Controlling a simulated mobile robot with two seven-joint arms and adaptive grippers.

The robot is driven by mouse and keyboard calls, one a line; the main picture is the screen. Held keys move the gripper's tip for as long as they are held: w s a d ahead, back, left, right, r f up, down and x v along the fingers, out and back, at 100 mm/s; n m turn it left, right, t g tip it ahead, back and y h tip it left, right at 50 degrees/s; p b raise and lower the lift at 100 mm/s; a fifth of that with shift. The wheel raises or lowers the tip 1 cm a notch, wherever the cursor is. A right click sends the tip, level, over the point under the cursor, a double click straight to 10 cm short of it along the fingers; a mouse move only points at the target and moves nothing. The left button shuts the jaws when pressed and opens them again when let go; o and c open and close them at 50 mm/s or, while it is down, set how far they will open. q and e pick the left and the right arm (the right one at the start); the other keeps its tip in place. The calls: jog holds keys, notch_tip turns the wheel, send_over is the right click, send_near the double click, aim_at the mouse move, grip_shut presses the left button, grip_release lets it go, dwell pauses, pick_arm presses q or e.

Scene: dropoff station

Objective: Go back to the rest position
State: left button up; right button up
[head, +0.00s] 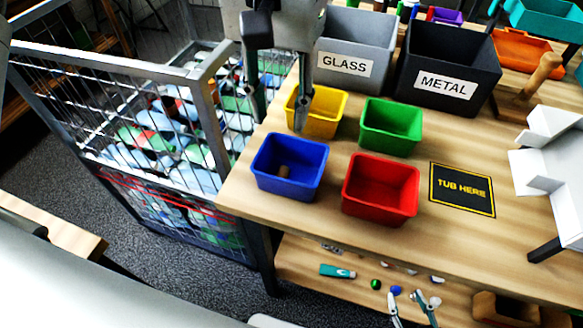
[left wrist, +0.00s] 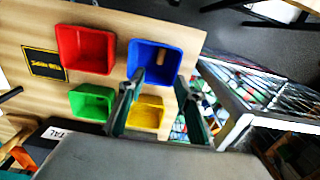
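My left gripper (head: 279,122) comes down from the top of the head view. Its fingers are apart with nothing between them, over the table's left edge and close to the yellow tub (head: 330,112). In the left wrist view the open fingers (left wrist: 160,95) reach over the yellow tub (left wrist: 146,113) toward the blue tub (left wrist: 154,60). One finger hides part of the yellow tub in the head view. My right gripper is not in view.
The wooden table holds blue (head: 290,188), red (head: 381,210) and green (head: 391,147) tubs. A small brown object lies in the blue tub. GLASS (head: 377,43) and METAL (head: 472,90) bins stand behind. A wire cage (head: 196,130) is left; the TUB HERE mat (head: 478,204) is bare.

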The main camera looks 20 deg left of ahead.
pick_arm(q)
jog(key=shift+r, duration=1.65)
